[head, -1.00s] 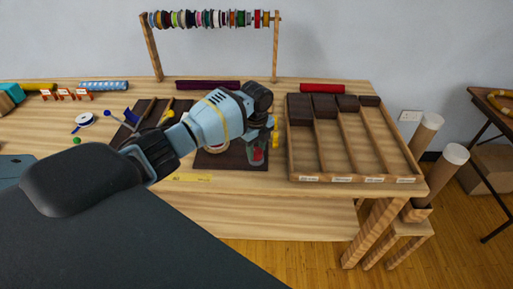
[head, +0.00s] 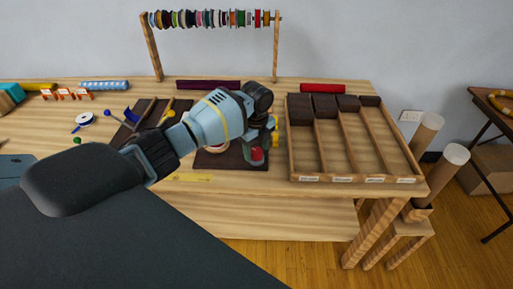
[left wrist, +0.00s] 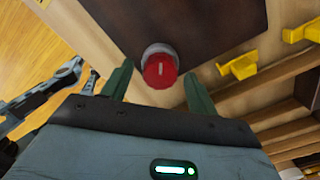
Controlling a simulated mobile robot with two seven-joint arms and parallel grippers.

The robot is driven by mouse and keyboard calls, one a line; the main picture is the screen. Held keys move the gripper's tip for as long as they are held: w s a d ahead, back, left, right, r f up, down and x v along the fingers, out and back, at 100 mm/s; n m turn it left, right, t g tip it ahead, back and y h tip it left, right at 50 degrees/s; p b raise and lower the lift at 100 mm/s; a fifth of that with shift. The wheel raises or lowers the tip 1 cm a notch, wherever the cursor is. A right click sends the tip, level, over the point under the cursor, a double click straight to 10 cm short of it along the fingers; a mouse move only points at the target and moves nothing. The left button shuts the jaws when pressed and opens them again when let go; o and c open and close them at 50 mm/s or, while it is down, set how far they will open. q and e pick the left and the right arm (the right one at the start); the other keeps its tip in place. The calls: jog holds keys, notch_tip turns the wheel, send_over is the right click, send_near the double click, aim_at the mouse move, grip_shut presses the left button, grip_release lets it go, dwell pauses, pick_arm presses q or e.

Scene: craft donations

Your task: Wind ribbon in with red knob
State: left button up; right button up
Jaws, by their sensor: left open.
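The red knob (head: 257,154) sits on a round pale base over the dark brown mat (head: 222,160) near the table's front edge. In the left wrist view the red knob (left wrist: 160,71) shows a pale line on its face. My left gripper (head: 262,147) is at the knob, partly hidden by its own wrist in the head view. In the left wrist view my left gripper (left wrist: 158,84) is open, one finger on each side of the knob with gaps between. I cannot make out a ribbon at the knob. My right gripper is not in view.
A wooden tray (head: 291,165) with long compartments and dark blocks stands just right of the knob. Yellow hooks (left wrist: 240,66) are close by. A rack of spools (head: 148,50) stands at the back. A white spool (head: 86,118) lies at left.

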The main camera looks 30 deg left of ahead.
aim_at(256, 150)
pick_arm(q)
jog(key=shift+r, duration=0.1)
jog(key=shift+r, duration=0.4)
notch_tip(256, 150, up, 6)
jog(key=shift+f, duration=0.1)
jog(key=shift+r, duration=0.5)
